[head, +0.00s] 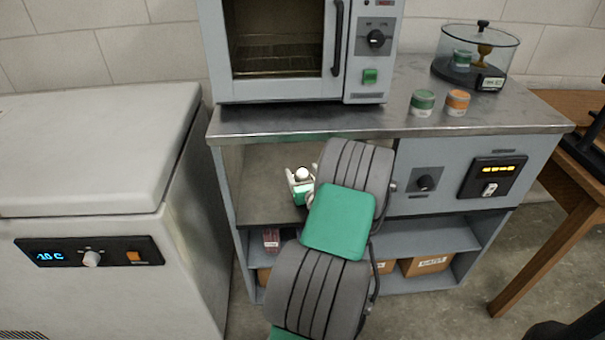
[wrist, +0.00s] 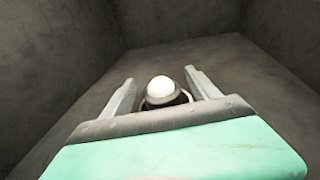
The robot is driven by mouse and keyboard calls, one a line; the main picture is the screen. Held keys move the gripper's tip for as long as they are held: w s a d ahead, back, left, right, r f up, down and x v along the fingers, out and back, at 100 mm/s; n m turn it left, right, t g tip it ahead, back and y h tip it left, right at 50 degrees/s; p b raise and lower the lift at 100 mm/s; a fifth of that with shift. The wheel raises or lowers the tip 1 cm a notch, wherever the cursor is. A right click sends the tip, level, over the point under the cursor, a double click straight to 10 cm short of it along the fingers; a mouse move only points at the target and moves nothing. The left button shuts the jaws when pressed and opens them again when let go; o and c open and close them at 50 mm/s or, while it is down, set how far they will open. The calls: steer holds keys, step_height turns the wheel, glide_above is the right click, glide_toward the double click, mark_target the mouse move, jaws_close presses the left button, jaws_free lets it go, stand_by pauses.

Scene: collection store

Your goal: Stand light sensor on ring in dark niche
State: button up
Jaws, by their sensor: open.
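The light sensor (head: 302,174), small with a white dome, is inside the dark niche (head: 262,190) under the bench top. In the wrist view the sensor (wrist: 161,90) stands between the two fingers of my gripper (wrist: 160,92), its dome up and a dark body below. The fingers are apart, with visible gaps on both sides of the sensor. My gripper (head: 301,184) reaches into the niche from the front right.
A metal bench top (head: 300,118) lies above, with an oven (head: 360,97), two small jars (head: 423,103) and a glass-covered stand (head: 475,60). A chest freezer (head: 90,150) stands left. Boxes (head: 428,265) sit on the lower shelf.

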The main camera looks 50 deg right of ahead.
steer(key=shift+r+p, duration=0.3)
steer(key=shift+r, duration=0.25)
steer(key=p+v, duration=0.1)
steer(key=v, duration=1)
steer(key=shift+s+a+r, duration=0.15)
steer(key=shift+s+a, duration=0.2)
